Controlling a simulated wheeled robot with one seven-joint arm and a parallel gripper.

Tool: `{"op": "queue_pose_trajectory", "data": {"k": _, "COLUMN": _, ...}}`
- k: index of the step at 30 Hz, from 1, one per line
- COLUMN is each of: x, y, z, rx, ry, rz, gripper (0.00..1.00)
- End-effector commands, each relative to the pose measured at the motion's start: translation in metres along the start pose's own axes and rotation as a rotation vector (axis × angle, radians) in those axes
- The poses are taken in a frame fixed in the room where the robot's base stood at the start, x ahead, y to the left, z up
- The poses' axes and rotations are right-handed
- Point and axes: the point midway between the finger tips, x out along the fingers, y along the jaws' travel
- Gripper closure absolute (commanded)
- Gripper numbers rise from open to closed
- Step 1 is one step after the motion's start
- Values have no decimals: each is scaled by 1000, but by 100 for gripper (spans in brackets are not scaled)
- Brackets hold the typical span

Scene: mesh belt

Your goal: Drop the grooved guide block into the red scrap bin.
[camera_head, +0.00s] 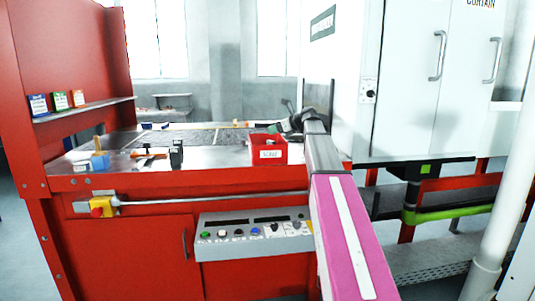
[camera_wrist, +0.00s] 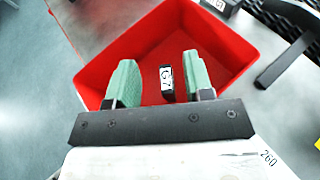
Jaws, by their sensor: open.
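The red scrap bin (camera_head: 268,152) stands on the metal tabletop near its right end, with a white label on its front. In the wrist view the bin (camera_wrist: 240,45) opens below my gripper (camera_wrist: 161,82). My gripper's two green fingers are spread apart over the bin, with nothing held between them. A small dark block with a white G7 label (camera_wrist: 167,84), apparently the grooved guide block, shows inside the bin between the fingers, clear of both. Its groove cannot be made out.
Dark upright blocks (camera_head: 177,154) and a blue and yellow item (camera_head: 98,161) stand on the tabletop left of the bin. A dark labelled piece (camera_wrist: 222,5) lies just outside the bin. A white cabinet (camera_head: 430,80) rises at the right.

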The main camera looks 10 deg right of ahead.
Motion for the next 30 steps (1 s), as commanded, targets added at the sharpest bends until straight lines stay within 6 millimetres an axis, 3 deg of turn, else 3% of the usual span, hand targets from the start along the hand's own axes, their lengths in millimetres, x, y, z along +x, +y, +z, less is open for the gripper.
{"op": "queue_pose_trajectory", "data": {"k": 15, "x": -87, "y": 0, "z": 0, "rx": 0, "ry": -1, "rz": -1, "gripper": 53}}
{"op": "queue_pose_trajectory", "data": {"k": 21, "x": -101, "y": 0, "z": 0, "rx": 0, "ry": -1, "rz": -1, "gripper": 53}}
{"op": "queue_pose_trajectory", "data": {"k": 30, "x": -102, "y": 0, "z": 0, "rx": 0, "ry": -1, "rz": 0, "gripper": 53}}
